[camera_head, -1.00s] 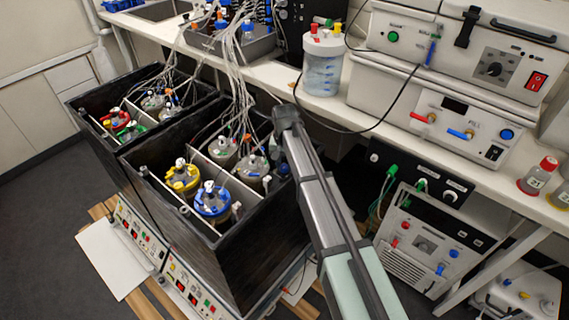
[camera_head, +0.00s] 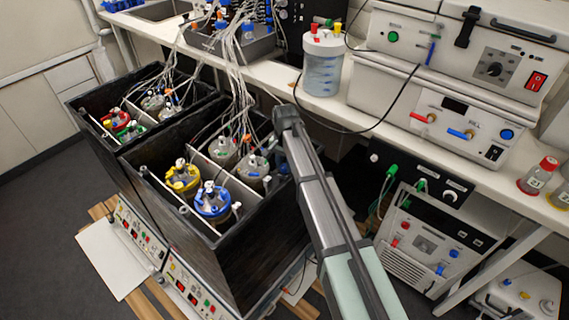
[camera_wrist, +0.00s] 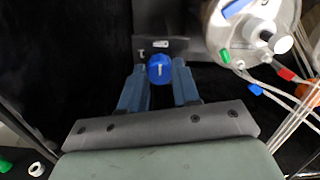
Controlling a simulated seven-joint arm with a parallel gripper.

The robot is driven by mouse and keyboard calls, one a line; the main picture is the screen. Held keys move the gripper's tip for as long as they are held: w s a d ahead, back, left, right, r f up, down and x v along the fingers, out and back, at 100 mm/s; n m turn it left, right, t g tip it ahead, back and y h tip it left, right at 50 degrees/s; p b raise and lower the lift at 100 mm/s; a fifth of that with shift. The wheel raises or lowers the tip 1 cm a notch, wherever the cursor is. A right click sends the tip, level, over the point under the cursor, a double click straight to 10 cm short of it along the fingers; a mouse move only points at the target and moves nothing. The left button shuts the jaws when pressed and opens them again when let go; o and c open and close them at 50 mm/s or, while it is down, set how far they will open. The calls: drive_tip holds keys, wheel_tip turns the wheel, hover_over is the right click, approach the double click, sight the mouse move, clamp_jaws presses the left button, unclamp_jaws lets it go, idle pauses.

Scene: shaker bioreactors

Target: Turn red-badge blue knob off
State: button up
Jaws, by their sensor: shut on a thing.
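A round blue knob (camera_wrist: 160,68) with a white pointer line, close to upright, sits on a dark panel (camera_wrist: 180,46) with small white marks in the wrist view. I see no red badge there. My gripper (camera_wrist: 160,80) has its two blue-grey fingers on either side of the knob, shut on it. In the head view my arm (camera_head: 315,180) reaches down at the right wall of the nearer black shaker box; the knob is hidden there.
The nearer black box (camera_head: 235,265) holds vessels, including a yellow-topped one (camera_head: 182,177) and a blue-topped one (camera_head: 213,202). In the wrist view, a vessel lid (camera_wrist: 245,30) with tubes is close on the right. A bench (camera_head: 400,120) with instruments stands behind.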

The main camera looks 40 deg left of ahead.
sight(284, 166)
drive_tip(key=o, duration=1.1)
drive_tip(key=shift+c, duration=0.2)
drive_tip(key=shift+r, duration=0.15)
wheel_tip(284, 166, up, 14)
drive_tip(key=shift+f, duration=0.2)
